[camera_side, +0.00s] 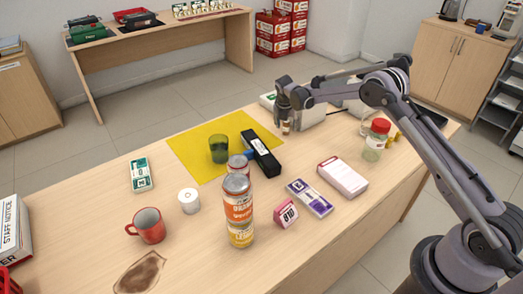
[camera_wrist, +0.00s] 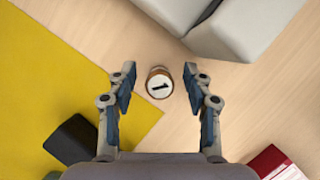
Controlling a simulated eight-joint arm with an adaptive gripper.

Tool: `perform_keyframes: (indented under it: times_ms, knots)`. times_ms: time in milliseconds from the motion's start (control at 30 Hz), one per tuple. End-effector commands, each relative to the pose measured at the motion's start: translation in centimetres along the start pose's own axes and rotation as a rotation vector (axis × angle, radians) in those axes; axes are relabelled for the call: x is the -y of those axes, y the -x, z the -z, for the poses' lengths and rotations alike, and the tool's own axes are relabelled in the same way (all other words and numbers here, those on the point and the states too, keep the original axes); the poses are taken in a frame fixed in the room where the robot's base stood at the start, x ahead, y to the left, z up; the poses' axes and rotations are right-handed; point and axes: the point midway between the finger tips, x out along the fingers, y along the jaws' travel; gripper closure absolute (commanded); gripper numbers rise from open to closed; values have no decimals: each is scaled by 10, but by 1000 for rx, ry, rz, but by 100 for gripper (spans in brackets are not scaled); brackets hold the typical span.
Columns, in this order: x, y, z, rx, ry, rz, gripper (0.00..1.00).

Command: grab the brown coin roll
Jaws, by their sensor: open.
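The brown coin roll (camera_wrist: 160,84) has a white top marked with a dark 1 and looks upright on the wooden counter. In the wrist view it is between the two fingers of my gripper (camera_wrist: 159,92), with a gap on each side. In the side view the coin roll (camera_side: 286,127) shows just below my gripper (camera_side: 286,112), which points down and hides part of it. My gripper is open and empty.
A light grey machine (camera_wrist: 235,25) stands close beside the roll. A yellow mat (camera_side: 200,137) and a black device (camera_side: 261,153) are nearby.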

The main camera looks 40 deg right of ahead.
Motion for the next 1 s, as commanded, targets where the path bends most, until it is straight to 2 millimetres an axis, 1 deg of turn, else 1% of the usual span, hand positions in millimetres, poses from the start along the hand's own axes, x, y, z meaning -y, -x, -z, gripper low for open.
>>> perform_keyframes:
  times_ms: [133,167,200,267,300,333,633,733,867,1000]
  knots:
    - [0,0,0,0,0,0,49]
    - [0,0,0,0,0,0,58]
    - [0,0,0,0,0,0,69]
    - [0,0,0,0,0,0,87]
    - [0,0,0,0,0,0,98]
    - [0,0,0,0,0,0,100]
    - [0,1,-1,0,0,0,100]
    - [0,7,-3,0,0,0,100]
    - [0,25,-10,0,0,0,100]
    - [0,50,-20,0,0,0,100]
